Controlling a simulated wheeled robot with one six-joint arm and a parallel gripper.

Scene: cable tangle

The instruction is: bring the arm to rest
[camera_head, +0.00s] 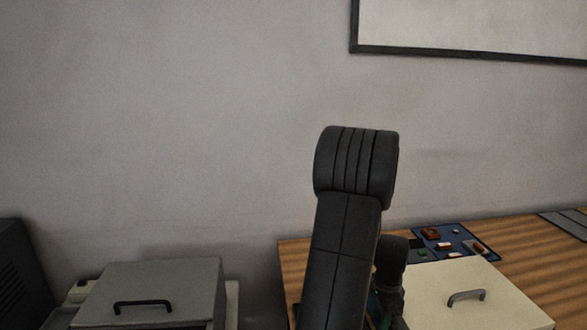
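My arm stands in the middle of the head view, with a thick dark link rising to a rounded, ribbed joint. A smaller dark part shows just to the right of this link, low in the picture; I cannot tell for sure what it is. My gripper cannot be made out. The arm hides part of the wooden table (532,262) behind it.
A cream box with a grey handle (466,297) is at the lower right. Behind it lies a blue board with small parts (452,237). A grey box with a black handle (150,275) is at the lower left. A framed panel (480,25) hangs on the wall.

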